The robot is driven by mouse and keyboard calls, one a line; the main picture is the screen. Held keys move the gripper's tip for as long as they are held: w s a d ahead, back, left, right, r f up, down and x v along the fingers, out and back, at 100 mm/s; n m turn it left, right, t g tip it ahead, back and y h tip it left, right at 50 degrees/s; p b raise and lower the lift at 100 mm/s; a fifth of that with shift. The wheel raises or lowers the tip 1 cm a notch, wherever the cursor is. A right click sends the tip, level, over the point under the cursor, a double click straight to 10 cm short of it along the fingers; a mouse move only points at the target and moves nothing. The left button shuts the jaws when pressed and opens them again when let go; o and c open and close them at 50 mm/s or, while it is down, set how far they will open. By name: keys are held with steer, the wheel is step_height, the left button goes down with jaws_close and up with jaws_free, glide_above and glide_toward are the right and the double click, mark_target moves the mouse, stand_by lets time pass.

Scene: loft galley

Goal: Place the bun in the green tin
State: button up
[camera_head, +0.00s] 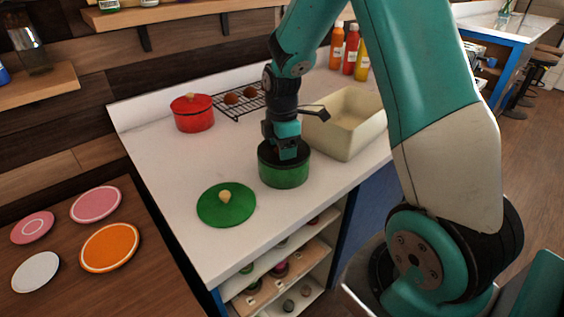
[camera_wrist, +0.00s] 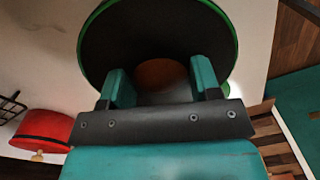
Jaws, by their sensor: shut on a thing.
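The green tin (camera_head: 284,177) stands uncovered on the white counter, and its dark inside and green rim fill the top of the wrist view (camera_wrist: 97,48). My gripper (camera_head: 286,150) points straight down into the tin's mouth. In the wrist view its two teal fingers (camera_wrist: 161,82) are shut on a brown bun (camera_wrist: 160,72), which shows partly between them. The bun is hidden in the head view. Whether it touches the tin's floor cannot be told. The green lid (camera_head: 222,210) with a pale knob lies on the counter in front of the tin, to its left.
A red pot (camera_head: 193,114) and a wire rack (camera_head: 224,108) with brown buns (camera_head: 231,98) stand behind. A cream bin (camera_head: 345,140) is close on the tin's right. Bottles (camera_head: 350,55) stand at the back. Plates (camera_head: 109,247) lie on the wooden table at left.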

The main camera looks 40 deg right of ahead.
steer(key=shift+f, duration=2.3)
steer(key=shift+f, duration=0.15)
steer(key=o, duration=0.9)
